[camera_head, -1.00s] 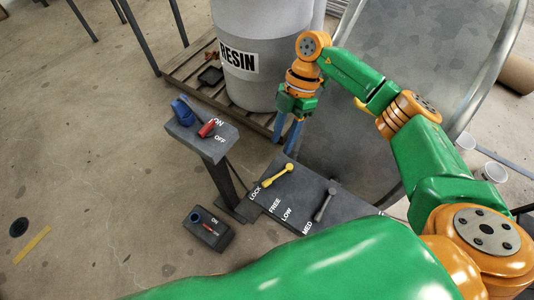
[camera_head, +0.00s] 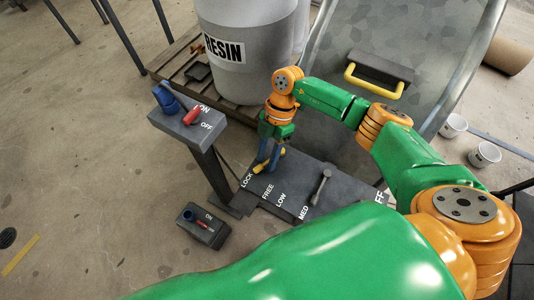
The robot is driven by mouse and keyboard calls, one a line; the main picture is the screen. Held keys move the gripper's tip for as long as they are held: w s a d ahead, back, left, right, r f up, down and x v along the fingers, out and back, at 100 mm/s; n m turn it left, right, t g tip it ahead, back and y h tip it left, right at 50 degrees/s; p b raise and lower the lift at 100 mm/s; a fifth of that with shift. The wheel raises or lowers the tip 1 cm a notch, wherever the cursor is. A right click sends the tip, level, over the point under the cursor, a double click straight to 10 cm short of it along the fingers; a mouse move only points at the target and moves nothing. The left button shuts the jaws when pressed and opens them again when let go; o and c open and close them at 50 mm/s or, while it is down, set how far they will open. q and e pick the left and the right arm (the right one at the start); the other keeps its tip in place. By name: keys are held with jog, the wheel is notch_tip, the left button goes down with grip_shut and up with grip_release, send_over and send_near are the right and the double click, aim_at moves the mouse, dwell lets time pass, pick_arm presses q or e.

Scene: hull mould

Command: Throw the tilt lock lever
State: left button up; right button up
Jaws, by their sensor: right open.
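The yellow tilt lock lever (camera_head: 260,168) is on the dark panel (camera_head: 252,207) on the floor, by the words LOCK and FREE. Its knob end is at the upper right, by the gripper's fingers. My right gripper (camera_head: 267,161) points down over the lever with its blue fingers open. The fingers hide the middle of the lever. I cannot tell whether they touch it. My left gripper is not in view.
A grey lever (camera_head: 320,187) stands on the same panel near LOW and MED. To the left are a post with a red switch (camera_head: 192,115) and a small floor box (camera_head: 203,226). A resin drum (camera_head: 245,75) and the metal mould (camera_head: 430,45) stand behind.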

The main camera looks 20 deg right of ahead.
jog(key=shift+w, duration=0.1)
grip_shut()
dwell(1.2)
